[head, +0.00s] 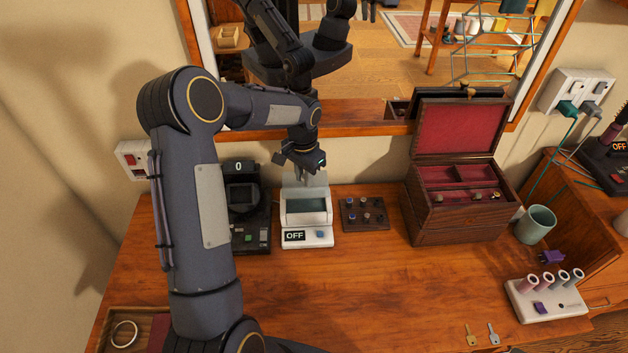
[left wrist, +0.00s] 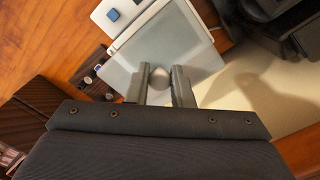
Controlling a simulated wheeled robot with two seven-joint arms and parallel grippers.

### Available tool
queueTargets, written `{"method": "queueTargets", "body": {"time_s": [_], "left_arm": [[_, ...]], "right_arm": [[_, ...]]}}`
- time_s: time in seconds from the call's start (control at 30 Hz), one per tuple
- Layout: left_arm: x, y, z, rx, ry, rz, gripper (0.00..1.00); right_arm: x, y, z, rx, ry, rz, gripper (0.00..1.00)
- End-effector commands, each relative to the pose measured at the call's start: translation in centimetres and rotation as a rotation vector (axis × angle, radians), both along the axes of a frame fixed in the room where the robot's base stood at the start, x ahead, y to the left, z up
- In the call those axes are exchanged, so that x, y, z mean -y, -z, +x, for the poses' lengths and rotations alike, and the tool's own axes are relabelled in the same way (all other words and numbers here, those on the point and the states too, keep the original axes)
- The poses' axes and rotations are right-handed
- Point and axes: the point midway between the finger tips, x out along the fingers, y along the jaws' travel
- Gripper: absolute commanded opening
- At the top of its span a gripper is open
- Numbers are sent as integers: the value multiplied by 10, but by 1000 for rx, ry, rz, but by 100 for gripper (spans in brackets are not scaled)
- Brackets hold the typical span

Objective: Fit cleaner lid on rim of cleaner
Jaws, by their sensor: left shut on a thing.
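The cleaner (head: 306,219) is a small white device with an OFF display and a blue button, standing at the back of the wooden table. The pale, translucent cleaner lid (head: 319,181) is at the cleaner's back edge, below my left gripper (head: 302,177). In the left wrist view my left gripper (left wrist: 159,82) is shut on the lid's round grey knob (left wrist: 158,76). The lid's flat panel (left wrist: 180,42) spreads beyond the fingers, partly over the white cleaner body (left wrist: 113,15). I cannot tell whether the lid touches the rim. My right gripper is not in view.
A dark device (head: 248,225) with a 0 display stands close left of the cleaner. A small dark board with knobs (head: 364,213) and an open jewelry box (head: 462,209) are to its right. The mirror (head: 390,80) rises behind. The table's front middle is clear.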

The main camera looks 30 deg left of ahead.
Motion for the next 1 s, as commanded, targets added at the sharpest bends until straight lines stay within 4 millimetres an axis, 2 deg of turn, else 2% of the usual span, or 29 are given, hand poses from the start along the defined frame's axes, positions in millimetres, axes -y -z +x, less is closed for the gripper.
{"method": "queueTargets", "body": {"time_s": [0.6, 1.0], "left_arm": [[0, 46, 0, 0, -2, 0, 0], [0, 51, 0, 1, -1, 1, 0]], "right_arm": [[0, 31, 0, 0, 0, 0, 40], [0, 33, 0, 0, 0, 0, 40]]}}
